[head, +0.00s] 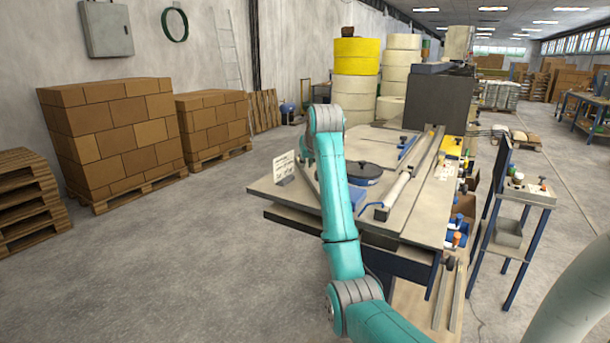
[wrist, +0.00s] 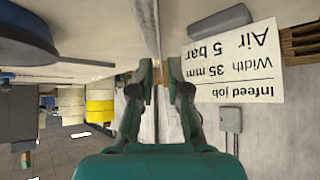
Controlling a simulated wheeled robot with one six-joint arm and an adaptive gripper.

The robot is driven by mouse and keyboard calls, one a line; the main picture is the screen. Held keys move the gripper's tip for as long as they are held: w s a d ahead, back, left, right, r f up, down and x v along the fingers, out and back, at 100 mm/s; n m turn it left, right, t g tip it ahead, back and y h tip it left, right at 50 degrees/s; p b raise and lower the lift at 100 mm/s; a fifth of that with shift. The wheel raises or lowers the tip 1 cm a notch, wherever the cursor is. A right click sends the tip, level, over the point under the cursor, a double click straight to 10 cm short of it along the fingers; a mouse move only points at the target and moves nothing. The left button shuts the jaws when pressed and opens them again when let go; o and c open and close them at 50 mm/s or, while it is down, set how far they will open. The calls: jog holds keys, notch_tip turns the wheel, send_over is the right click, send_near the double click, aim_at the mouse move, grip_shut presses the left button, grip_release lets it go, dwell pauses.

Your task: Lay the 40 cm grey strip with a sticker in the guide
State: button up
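My gripper (wrist: 160,72) shows in the wrist view with its two fingers a small gap apart. A pale narrow edge runs from the top of that view down towards the gap. I cannot tell whether it is a held strip or the table edge behind. In the head view the gripper is hidden behind my arm, over the left part of the worktable (head: 415,222). A long narrow rail (head: 428,160), perhaps the guide, runs along the table's right side. I cannot pick out the grey strip or its sticker with certainty.
A white sign (head: 285,165) stands at the table's left edge; the wrist view shows it upside down. A dark round disc (head: 364,170) and a pale roller with blue ends (head: 398,188) lie on the table. A small trolley (head: 527,192) stands to the right.

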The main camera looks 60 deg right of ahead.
aim_at(307, 172)
jog(key=shift+x, duration=2.7)
grip_shut()
